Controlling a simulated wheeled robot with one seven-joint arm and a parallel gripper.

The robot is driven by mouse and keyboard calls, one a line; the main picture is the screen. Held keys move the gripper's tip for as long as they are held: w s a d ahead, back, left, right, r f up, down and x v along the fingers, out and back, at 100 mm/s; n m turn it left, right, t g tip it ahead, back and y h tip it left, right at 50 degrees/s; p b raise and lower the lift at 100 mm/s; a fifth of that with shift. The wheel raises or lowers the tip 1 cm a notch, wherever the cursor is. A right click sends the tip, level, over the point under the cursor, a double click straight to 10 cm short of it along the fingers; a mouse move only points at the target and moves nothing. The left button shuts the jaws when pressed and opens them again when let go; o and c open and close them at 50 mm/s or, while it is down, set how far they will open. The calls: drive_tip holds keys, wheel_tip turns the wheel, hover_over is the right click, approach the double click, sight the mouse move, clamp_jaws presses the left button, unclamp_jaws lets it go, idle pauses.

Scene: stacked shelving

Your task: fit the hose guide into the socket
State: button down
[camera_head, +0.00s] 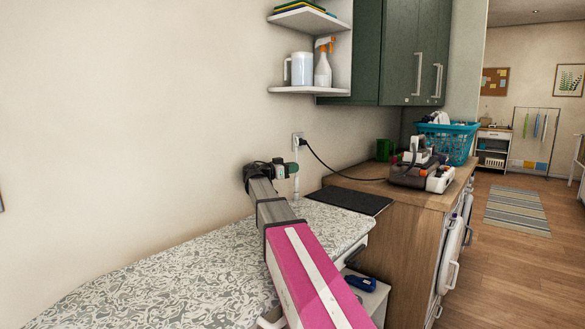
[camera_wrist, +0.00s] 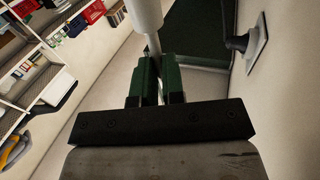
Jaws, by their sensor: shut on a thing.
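My gripper (camera_head: 291,168) is near the wall, above the far end of the speckled worktop. In the wrist view, its two green fingers (camera_wrist: 153,72) are close together around the grey shaft of a white-ended piece (camera_wrist: 145,14), which I take to be the hose guide. Its white end extends beyond the fingers to the top edge of that view. In the head view, a slim white part (camera_head: 296,187) hangs below the fingers. A wall outlet (camera_head: 298,139) with a black plug is just behind my gripper. I cannot pick out a separate socket for the guide.
A black mat (camera_head: 350,199) lies right of the speckled worktop (camera_head: 190,265). A black cord runs from the outlet to the appliance (camera_head: 418,170) on the wooden counter. A teal basket (camera_head: 449,140) stands behind it. Corner shelves (camera_head: 300,90) and green cabinets (camera_head: 400,55) hang above.

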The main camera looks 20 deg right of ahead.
drive_tip(key=shift+f, duration=1.3)
drive_tip(key=c, duration=1.1)
unclamp_jaws()
drive_tip(key=shift+c, duration=0.2)
